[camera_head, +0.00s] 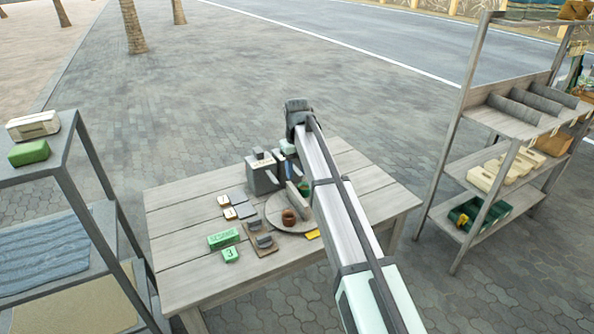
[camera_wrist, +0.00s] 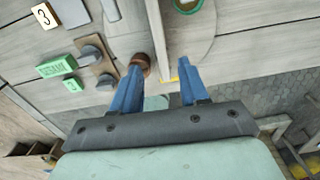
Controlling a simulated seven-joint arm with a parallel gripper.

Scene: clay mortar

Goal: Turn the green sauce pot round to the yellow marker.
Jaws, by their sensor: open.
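A round grey turntable (camera_head: 273,213) lies on the wooden table, with an upright divider board (camera_head: 296,202) across it; the divider also shows in the wrist view (camera_wrist: 158,35). A brown pot (camera_head: 289,217) stands on one side of the divider. The green sauce pot (camera_wrist: 188,5) is on the other side, cut by the wrist view's top edge and mostly hidden by my arm in the head view. The yellow marker (camera_head: 312,234) lies at the turntable's near edge. My gripper (camera_wrist: 160,70) is open and empty, its blue fingers on either side of the divider's end, the left one close to the brown pot.
A green labelled block (camera_head: 223,239), a green "3" tile (camera_head: 231,254) and a brown board with grey pieces (camera_head: 260,240) are left of the turntable. A grey box (camera_head: 262,178) stands behind. Shelves flank the table; its left side has free room.

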